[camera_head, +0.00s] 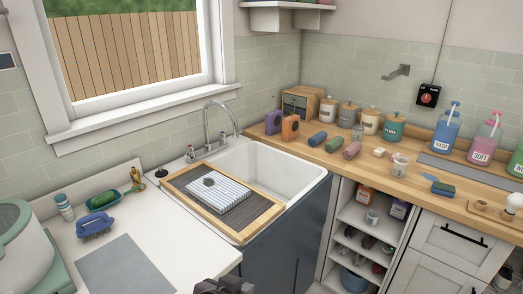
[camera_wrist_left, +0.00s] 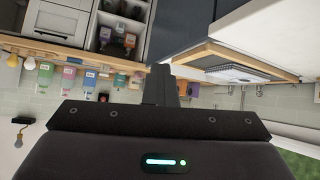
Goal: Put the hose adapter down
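A small brass-coloured fitting (camera_head: 138,178), which looks like the hose adapter, is on the white counter left of the sink, beside the green tray. It is too small to make out its details. My left gripper (camera_head: 222,286) shows at the bottom edge of the head view, dark and partly cut off, well apart from the fitting. In the left wrist view its fingers (camera_wrist_left: 165,85) sit together as one dark block, with nothing visible between them. My right gripper is in neither view.
A wood-framed rack (camera_head: 172,190) with a striped cloth lies across the white sink (camera_head: 290,178). Bottles and jars line the wooden counter (camera_head: 330,160).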

